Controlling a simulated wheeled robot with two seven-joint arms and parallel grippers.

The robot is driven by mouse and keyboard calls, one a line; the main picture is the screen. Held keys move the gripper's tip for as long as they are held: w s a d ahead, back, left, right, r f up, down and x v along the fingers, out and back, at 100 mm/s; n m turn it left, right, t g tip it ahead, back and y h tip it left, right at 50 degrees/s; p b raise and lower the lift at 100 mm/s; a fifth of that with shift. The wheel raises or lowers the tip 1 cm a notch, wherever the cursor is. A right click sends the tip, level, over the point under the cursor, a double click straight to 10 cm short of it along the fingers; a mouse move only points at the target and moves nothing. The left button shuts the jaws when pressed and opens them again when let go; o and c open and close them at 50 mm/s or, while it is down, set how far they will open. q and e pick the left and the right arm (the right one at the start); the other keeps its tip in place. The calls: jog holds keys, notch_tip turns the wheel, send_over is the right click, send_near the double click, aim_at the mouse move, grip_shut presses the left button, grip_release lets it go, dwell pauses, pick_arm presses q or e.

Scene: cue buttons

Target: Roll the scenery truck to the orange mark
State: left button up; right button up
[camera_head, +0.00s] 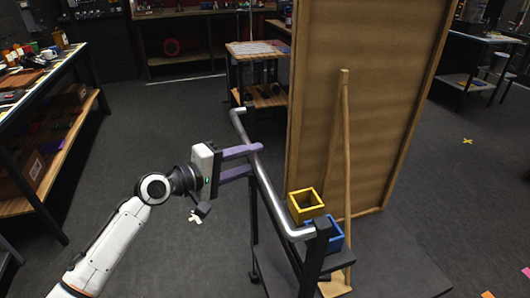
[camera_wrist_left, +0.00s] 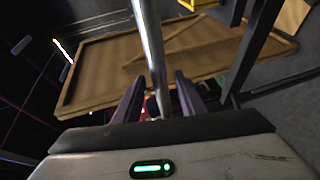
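The scenery truck is a dark wheeled cart with a silver push bar (camera_head: 264,178) and a tall brown wooden flat (camera_head: 385,90) standing on its deck. My left gripper (camera_head: 250,162) is at the push bar, its two purple fingers spread apart. In the left wrist view the push bar (camera_wrist_left: 152,55) runs between the fingers (camera_wrist_left: 160,82), with a gap visible beside it, so they are not closed on it. An orange mark (camera_head: 488,295) shows on the floor at the bottom right edge, partly cut off. My right gripper is not in view.
A yellow box (camera_head: 306,204) and a blue box (camera_head: 328,238) sit by the bar's near end. A yellow cross (camera_head: 467,141) and a pink mark (camera_head: 480,246) lie on the floor to the right. Shelving (camera_head: 50,120) stands left. Floor right of the truck is clear.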

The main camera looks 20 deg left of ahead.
pick_arm(q)
jog(key=x, duration=0.5)
jog(key=shift+w, duration=0.15)
grip_shut()
